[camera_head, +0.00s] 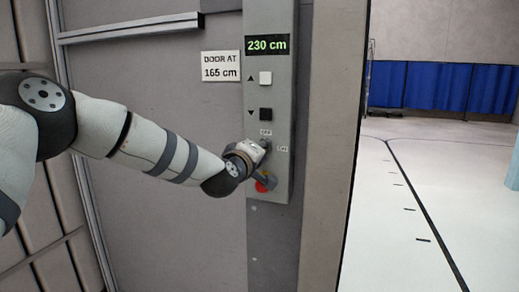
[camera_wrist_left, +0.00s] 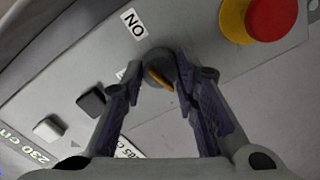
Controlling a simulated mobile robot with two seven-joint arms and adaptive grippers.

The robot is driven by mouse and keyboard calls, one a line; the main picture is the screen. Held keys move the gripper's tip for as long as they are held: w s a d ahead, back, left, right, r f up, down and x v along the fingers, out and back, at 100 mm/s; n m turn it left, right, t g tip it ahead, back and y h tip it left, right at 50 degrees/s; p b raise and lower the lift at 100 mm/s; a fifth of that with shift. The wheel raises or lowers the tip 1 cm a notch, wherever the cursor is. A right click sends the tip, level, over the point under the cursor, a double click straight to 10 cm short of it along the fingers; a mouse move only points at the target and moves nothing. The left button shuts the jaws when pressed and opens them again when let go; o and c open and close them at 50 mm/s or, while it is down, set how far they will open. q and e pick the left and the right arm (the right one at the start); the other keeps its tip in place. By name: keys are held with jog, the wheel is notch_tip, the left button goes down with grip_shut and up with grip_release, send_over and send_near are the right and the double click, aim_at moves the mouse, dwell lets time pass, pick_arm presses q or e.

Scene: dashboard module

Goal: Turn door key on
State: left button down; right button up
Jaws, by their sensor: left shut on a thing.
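The door key is a round dark knob with a yellow bar (camera_wrist_left: 159,78), on the control panel (camera_head: 270,20). In the left wrist view, its bar slants down to the right. An "ON" label (camera_wrist_left: 134,22) lies up and left of it; another label is partly hidden by a finger. My left gripper (camera_wrist_left: 160,66) is shut on the key, one finger on each side of it. In the head view my left gripper (camera_head: 263,148) is at the panel and mostly hides the key. My right gripper is not in view.
A red button on a yellow base (camera_wrist_left: 265,20) sits close to the key; it also shows in the head view (camera_head: 261,187). A white button (camera_head: 265,78) and a black button (camera_head: 265,114) are above. The display (camera_head: 267,45) reads 230 cm; a sign (camera_head: 221,67) reads "DOOR AT 165 cm".

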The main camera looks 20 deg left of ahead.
pick_arm(q)
jog(key=shift+r+m, duration=0.15)
jog(key=shift+m, duration=1.35)
jog(key=c, duration=1.2)
grip_release()
jog(key=shift+c, duration=0.2)
jog(key=s, duration=1.2)
jog(key=shift+a+r, duration=0.2)
jog(key=shift+r, duration=0.15)
